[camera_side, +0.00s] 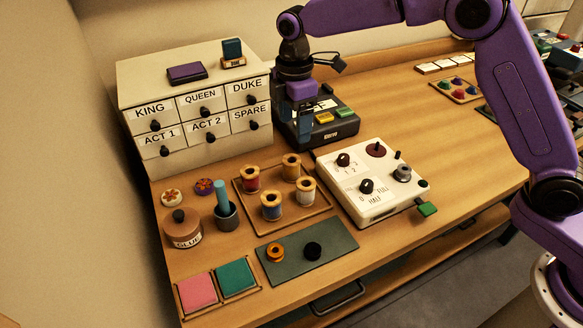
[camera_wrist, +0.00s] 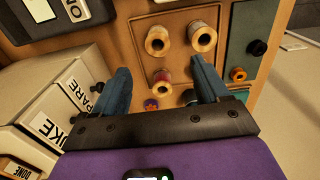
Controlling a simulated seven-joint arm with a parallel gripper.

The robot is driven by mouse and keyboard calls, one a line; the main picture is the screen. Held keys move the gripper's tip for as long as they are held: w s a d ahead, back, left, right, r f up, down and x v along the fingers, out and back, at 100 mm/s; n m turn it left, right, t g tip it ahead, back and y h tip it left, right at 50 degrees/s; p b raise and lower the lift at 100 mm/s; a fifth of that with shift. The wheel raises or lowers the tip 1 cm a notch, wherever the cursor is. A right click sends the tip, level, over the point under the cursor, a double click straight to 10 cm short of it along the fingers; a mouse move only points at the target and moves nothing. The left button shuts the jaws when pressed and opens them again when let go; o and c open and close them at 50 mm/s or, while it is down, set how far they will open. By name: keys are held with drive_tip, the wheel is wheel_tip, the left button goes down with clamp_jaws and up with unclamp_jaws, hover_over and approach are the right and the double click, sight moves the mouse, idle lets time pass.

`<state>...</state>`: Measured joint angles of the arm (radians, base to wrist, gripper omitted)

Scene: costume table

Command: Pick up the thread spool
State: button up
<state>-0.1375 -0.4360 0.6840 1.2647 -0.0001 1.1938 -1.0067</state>
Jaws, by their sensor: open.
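Several thread spools with wooden ends stand upright on a square wooden tray (camera_side: 238,190) at the table's middle left. In the side view they are a red spool (camera_side: 251,179), a tan spool (camera_side: 291,167), a blue spool (camera_side: 271,206) and a pale spool (camera_side: 306,191).
A labelled drawer cabinet (camera_side: 165,95) stands close left of my gripper. A dark box with coloured buttons (camera_side: 335,128) is close right, and a white control panel (camera_side: 370,180) is right of the tray. A glue pot (camera_side: 182,231) and cup (camera_side: 227,215) stand left.

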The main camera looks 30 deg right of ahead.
sight(294, 165)
wheel_tip(294, 165, down, 8)
drive_tip(key=shift+r, duration=0.1)
drive_tip(key=shift+w+f, duration=0.2)
drive_tip(key=shift+f, duration=2.5)
drive_tip(key=c, duration=1.1)
